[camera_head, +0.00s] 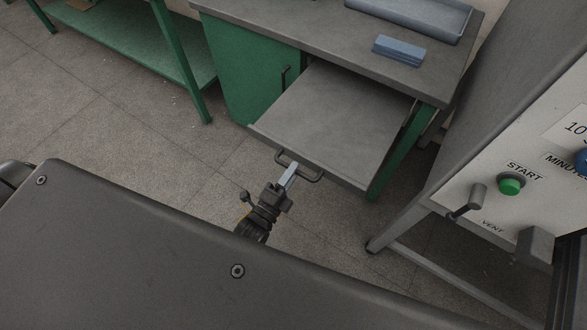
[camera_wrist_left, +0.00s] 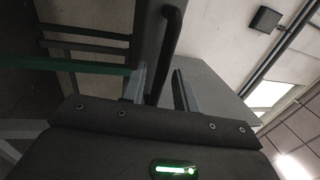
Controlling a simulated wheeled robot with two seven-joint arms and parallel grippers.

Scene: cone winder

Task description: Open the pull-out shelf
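The grey pull-out shelf (camera_head: 335,115) stands well out from under the workbench top, with its front edge towards me. A dark bar handle (camera_head: 313,178) is fixed on that front edge. My left gripper (camera_head: 290,172) is at the handle. In the left wrist view the dark handle bar (camera_wrist_left: 172,40) runs down between the two fingers of my left gripper (camera_wrist_left: 160,88). The bar lies close to the left finger, and a gap shows to the right finger, so the gripper looks open around it. My right gripper is in neither view.
The workbench (camera_head: 330,28) has a green cabinet (camera_head: 248,75) left of the shelf; a blue block (camera_head: 398,50) and a grey tray (camera_head: 415,14) lie on top. A machine panel with a green start button (camera_head: 511,185) stands at right. Floor before the shelf is clear.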

